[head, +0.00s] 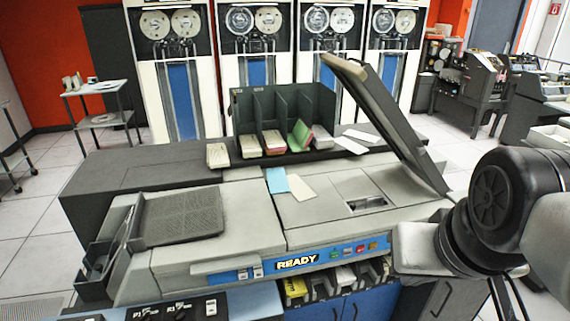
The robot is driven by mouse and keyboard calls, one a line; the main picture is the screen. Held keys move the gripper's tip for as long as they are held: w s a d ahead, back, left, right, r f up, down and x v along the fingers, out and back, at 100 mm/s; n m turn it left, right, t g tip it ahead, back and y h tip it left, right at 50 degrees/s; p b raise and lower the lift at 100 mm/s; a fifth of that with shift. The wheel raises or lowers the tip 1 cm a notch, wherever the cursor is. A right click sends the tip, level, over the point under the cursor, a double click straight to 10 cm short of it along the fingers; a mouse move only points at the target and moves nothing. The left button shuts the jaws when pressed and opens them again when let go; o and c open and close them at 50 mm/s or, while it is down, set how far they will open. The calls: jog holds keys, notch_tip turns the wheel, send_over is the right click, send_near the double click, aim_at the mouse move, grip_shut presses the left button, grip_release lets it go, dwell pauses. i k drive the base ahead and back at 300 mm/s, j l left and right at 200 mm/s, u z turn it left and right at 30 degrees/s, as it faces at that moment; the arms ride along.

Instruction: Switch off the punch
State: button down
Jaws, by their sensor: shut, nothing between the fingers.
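A grey and beige card machine (250,240) with a blue front strip fills the middle of the head view; it appears to be the punch. A hinged lid (388,115) stands raised at the machine's right. My arm comes in from the right edge, beside the machine's right end. My gripper's fingertips do not show.
A dark card rack (282,105) stands behind the machine, with several card stacks and loose cards nearby. A panel with knobs (165,311) is at the bottom left. Card pockets (345,278) are below the display. Tape cabinets (180,85) line the back.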

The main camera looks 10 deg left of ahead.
aim_at(243, 273)
jog(key=u, duration=1.1)
jog(key=i+j+z, duration=0.2)
jog(key=j+z, duration=0.15)
jog(key=j, duration=0.2)
jog(key=l+u, duration=0.25)
jog(key=l, duration=0.2)
jog(key=k+l+u, duration=0.15)
jog(key=l+u, duration=0.15)
jog(key=l, duration=0.1)
